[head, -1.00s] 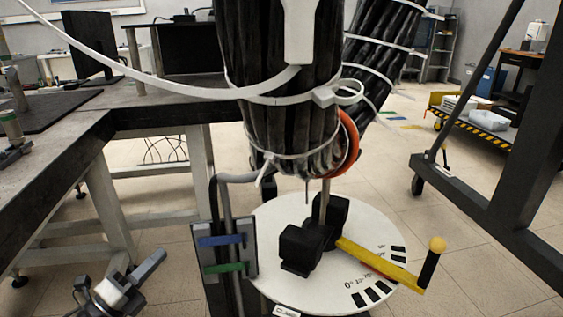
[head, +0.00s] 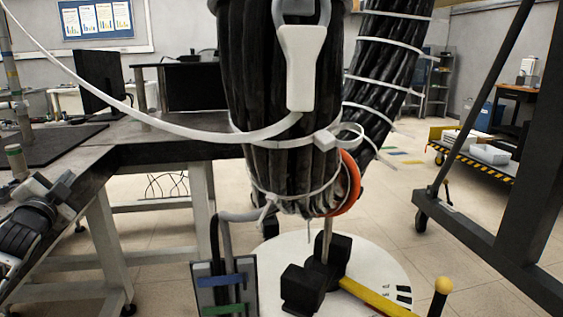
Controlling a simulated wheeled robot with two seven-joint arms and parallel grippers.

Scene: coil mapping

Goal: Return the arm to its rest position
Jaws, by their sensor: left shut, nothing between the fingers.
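My left gripper (head: 62,186) shows at the lower left, with my left arm coming in from the left edge below it. Its fingers are shut with nothing between them. It is in front of the workbench's edge in the picture, well left of the coil and apart from it. The large black coil bundle (head: 285,120), wrapped in white ties, hangs in the middle with a white probe (head: 301,68) against its front. My right gripper is not in view.
Below the coil is a white round dial plate (head: 370,260) with black blocks (head: 302,288) and a yellow pointer arm (head: 375,298). A dark workbench (head: 150,140) stands at left. A dark frame (head: 480,240) stands at right, with a yellow cart (head: 438,134) behind it.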

